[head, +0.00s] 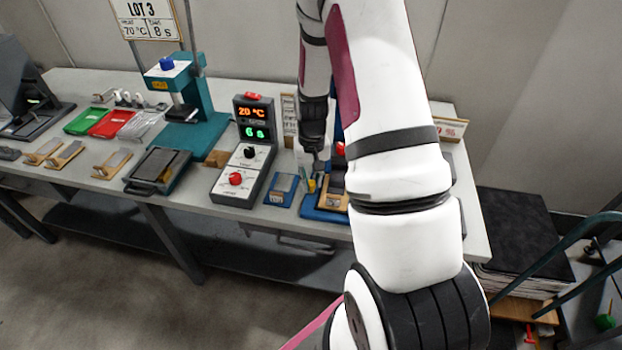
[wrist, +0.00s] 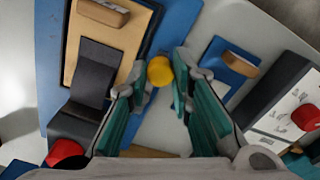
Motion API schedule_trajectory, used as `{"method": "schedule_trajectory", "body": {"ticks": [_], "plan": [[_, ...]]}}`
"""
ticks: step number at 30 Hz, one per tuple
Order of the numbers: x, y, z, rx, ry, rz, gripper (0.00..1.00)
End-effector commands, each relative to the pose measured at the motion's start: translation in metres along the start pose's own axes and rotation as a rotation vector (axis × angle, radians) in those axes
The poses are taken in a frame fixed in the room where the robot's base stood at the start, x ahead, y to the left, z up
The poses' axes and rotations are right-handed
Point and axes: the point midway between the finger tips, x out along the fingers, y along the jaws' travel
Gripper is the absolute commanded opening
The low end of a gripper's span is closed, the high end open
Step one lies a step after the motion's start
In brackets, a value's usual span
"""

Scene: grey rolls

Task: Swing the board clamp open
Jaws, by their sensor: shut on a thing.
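The clamp fixture's blue base (head: 318,211) stands at the right part of the bench, partly behind my arm. In the wrist view the base (wrist: 52,50) carries a tan board (wrist: 122,42) with a wooden block on it. A dark grey bar (wrist: 97,70) lies across the board's edge. A yellow knob (wrist: 159,70) sits between the teal fingertips of my gripper (wrist: 165,82), beside the board; it also shows in the head view (head: 312,186). My gripper (head: 317,168) is shut on this knob, pointing down. The knob's stem is hidden.
A red knob (wrist: 66,152) is close by at lower left in the wrist view. A small blue plate with a wooden handle (head: 281,189) and a control box with a lit display (head: 240,160) stand to the left. A teal press (head: 190,105) is farther left.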

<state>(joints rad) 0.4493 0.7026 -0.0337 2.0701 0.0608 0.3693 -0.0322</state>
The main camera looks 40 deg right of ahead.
Motion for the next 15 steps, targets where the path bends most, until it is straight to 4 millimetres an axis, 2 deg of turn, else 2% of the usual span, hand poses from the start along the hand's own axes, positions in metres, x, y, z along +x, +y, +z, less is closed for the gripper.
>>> {"method": "schedule_trajectory", "body": {"ticks": [9,10,12,15], "plan": [[0.0000,0.0008,0.0005,0.001,-0.002,0.001,0.00],[0.0000,0.0008,0.0005,0.001,-0.002,0.001,0.27],[0.0000,0.0007,0.0004,0.001,-0.001,0.001,0.41],[0.0000,0.0006,0.0003,0.001,-0.001,0.000,0.41]]}}
